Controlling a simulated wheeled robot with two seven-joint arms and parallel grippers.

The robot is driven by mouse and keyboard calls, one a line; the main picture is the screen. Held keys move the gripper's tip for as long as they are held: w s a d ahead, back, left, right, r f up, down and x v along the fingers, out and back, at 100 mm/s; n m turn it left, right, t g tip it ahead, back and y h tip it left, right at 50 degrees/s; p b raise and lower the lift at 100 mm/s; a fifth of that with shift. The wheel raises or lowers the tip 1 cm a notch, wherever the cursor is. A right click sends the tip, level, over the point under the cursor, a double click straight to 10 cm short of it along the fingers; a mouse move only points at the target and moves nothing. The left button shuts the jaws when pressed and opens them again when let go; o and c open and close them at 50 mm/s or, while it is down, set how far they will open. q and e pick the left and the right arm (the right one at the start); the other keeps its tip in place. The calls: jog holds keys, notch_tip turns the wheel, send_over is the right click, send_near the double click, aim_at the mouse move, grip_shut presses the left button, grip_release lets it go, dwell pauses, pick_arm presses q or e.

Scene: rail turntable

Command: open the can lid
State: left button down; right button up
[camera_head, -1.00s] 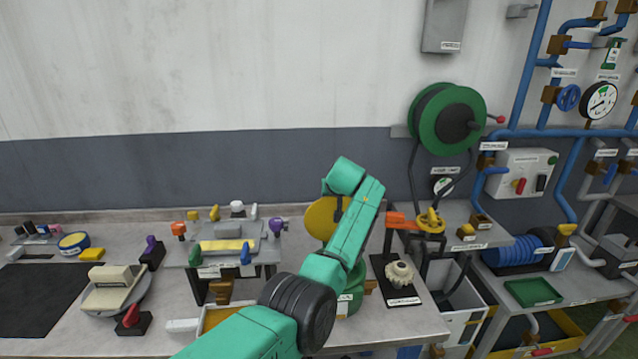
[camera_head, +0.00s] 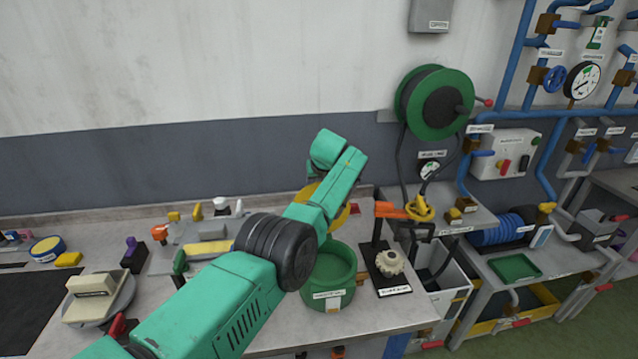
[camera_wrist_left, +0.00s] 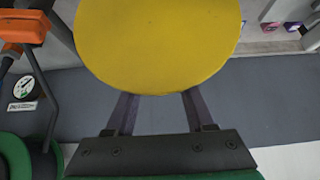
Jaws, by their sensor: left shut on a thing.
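The green can (camera_head: 328,280) stands on the bench with a white label on its front and its round mouth open. The yellow lid (camera_head: 340,218) is behind my left arm, tilted up at the back of the can's mouth and partly hidden by the arm. In the left wrist view the lid (camera_wrist_left: 155,45) is a large yellow disc. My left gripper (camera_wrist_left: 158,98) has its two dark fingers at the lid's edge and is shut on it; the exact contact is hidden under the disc. In the head view the fingers are hidden behind the arm. My right gripper is not in view.
A stand with an orange lever (camera_head: 390,209) and a pale gear (camera_head: 389,262) is close to the can's right. A small raised fixture (camera_head: 205,230) stands left of the arm. A hose reel (camera_head: 435,103) hangs on the wall. The bench front right of the can is clear.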

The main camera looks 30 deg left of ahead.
pick_arm(q)
jog(key=shift+c, duration=1.5)
grip_release()
jog(key=shift+s+d+f, duration=0.15)
jog(key=shift+s+f, duration=0.1)
jog(key=shift+f, duration=0.45)
jog(key=shift+o, duration=0.3)
jog(key=shift+w, duration=0.25)
jog(key=shift+r, duration=0.15)
jog(key=shift+b+v, duration=0.3)
jog(key=shift+v, duration=0.5)
jog(key=b+v, duration=0.5)
jog(key=v, duration=0.7)
jog(key=shift+r, duration=0.45)
jog(key=shift+s, duration=0.1)
jog(key=shift+f, duration=0.15)
